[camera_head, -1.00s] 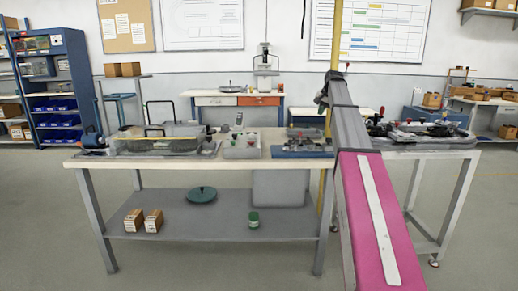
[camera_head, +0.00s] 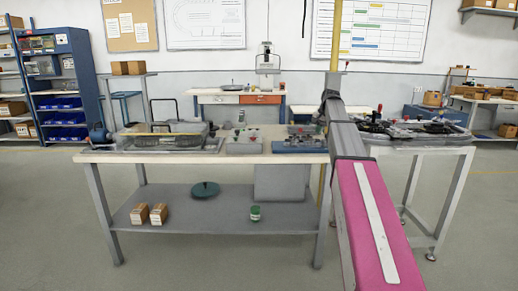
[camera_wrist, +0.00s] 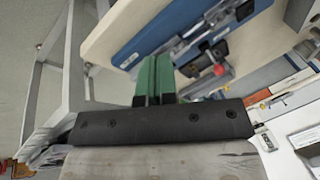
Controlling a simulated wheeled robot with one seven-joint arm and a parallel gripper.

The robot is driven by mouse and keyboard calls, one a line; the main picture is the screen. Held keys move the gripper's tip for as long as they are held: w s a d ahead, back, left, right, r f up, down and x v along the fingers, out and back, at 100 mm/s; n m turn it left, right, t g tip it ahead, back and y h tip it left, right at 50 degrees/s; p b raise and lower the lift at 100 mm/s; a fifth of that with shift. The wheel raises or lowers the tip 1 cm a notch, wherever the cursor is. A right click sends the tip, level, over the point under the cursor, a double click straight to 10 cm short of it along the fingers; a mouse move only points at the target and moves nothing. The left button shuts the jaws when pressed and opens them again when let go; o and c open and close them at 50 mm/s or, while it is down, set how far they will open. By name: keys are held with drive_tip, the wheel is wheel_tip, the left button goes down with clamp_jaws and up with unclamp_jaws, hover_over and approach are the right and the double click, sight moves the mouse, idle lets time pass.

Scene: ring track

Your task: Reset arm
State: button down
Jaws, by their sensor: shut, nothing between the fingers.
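In the wrist view, my gripper (camera_wrist: 153,78) has two green fingers side by side, pressed together and empty. They point at a cream table edge (camera_wrist: 112,32). Beyond the fingertips is a blue plate (camera_wrist: 165,25) with metal clamp parts and a small red part (camera_wrist: 220,70); I cannot tell how far apart they are. In the head view, my arm's pink and grey links stretch forward at centre right, and the gripper cannot be made out.
A workbench (camera_head: 110,157) stands ahead, carrying a clear-sided case (camera_head: 160,140), a grey box (camera_head: 245,146) and a blue fixture (camera_head: 297,145). Its lower shelf (camera_head: 225,218) holds two small boxes and a green jar (camera_head: 255,213). A second table (camera_head: 455,150) stands right. Open floor lies in front.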

drive_tip(key=s+a+f+n+g+h, duration=0.15)
drive_tip(key=s+a+f, duration=0.25)
drive_tip(key=s+f, duration=1.05)
drive_tip(key=s+a+f+n+g, duration=0.15)
drive_tip(key=s+a+f, duration=0.25)
drive_tip(key=s+f, duration=1.05)
drive_tip(key=s+a+f+n, duration=0.2)
drive_tip(key=s+f, duration=0.9)
drive_tip(key=shift+a+g, duration=0.2)
drive_tip(key=shift+g, duration=0.1)
